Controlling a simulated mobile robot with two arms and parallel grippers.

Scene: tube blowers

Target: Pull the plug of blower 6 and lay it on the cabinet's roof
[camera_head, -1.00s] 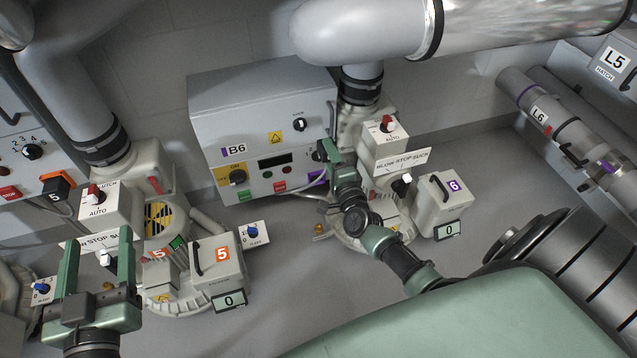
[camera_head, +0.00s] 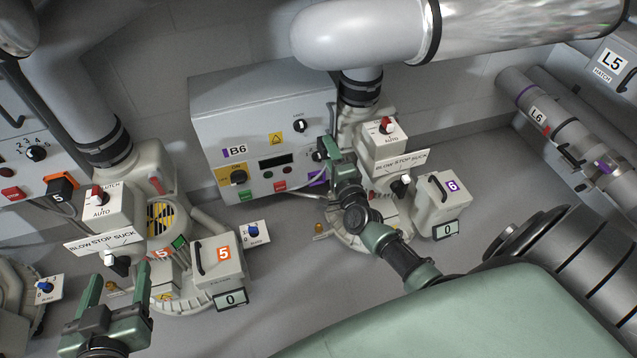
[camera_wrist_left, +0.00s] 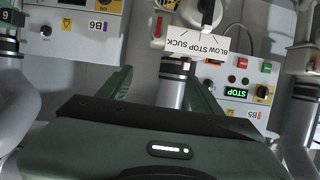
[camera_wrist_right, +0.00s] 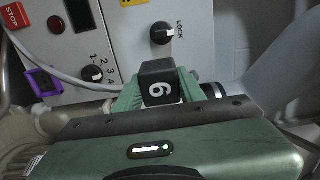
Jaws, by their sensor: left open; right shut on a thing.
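The cabinet B6 (camera_head: 215,128) stands against the back wall. Its flat grey roof (camera_head: 255,85) is bare. My right gripper (camera_head: 330,150) is at the right of the cabinet's front, below roof height. It is shut on the black plug marked 6 (camera_wrist_right: 160,84), which shows between its fingers in the right wrist view. The purple-framed socket (camera_head: 318,178) on the cabinet's front is apart from the plug; it also shows in the right wrist view (camera_wrist_right: 42,83). My left gripper (camera_head: 118,292) is open and empty, near blower 5 (camera_head: 165,215).
Blower 6 (camera_head: 440,200) stands right of the cabinet, with a lever sign (camera_head: 402,163) close to my right arm. A large pipe (camera_head: 370,30) hangs above the roof's right side. A grey cable (camera_wrist_right: 85,75) crosses the cabinet's front in the right wrist view.

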